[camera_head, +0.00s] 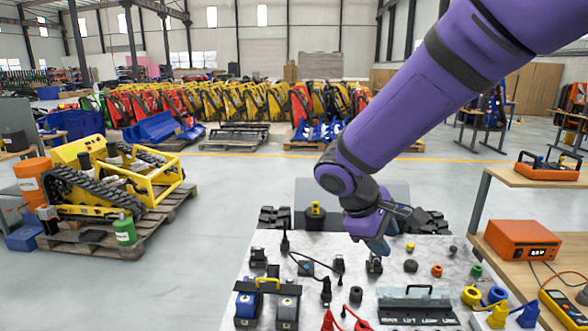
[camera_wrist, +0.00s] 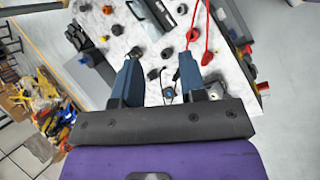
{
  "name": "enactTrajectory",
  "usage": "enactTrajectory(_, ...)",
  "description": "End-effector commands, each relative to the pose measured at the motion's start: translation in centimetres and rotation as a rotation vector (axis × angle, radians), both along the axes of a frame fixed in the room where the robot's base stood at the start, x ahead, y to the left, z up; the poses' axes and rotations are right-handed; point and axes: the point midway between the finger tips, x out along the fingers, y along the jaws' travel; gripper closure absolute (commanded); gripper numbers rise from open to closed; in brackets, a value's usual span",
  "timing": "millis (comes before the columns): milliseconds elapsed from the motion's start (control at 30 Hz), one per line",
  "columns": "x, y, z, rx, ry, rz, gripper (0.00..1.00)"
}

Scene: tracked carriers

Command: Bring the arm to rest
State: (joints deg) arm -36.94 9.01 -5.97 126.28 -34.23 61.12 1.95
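My purple arm (camera_head: 420,100) reaches down from the upper right in the head view. My gripper (camera_head: 377,246) is at its end, low over the far part of the pale worktop (camera_head: 265,290), close to a small dark fitting (camera_head: 374,265). In the wrist view the two blue fingers of my gripper (camera_wrist: 160,58) stand apart with nothing held between them. The worktop and small dark parts show beyond the gap. I cannot tell whether the fingertips touch the fitting.
A dark device with a yellow handle (camera_head: 267,283), a labelled panel (camera_head: 418,307) and several plugs and knobs cover the worktop. A wooden shelf with an orange instrument (camera_head: 522,242) stands at right. A yellow tracked carrier (camera_head: 95,185) sits on a pallet at left.

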Motion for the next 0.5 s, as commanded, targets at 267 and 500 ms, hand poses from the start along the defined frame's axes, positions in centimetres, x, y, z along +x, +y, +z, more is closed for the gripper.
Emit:
enactTrajectory(267, -4.2, -6.0, 5.3, 0.228, -0.102, -0.225, 0.62)
enactTrajectory(500, -8.6, -9.7, 8.7, 0.409, -0.216, -0.399, 0.62)
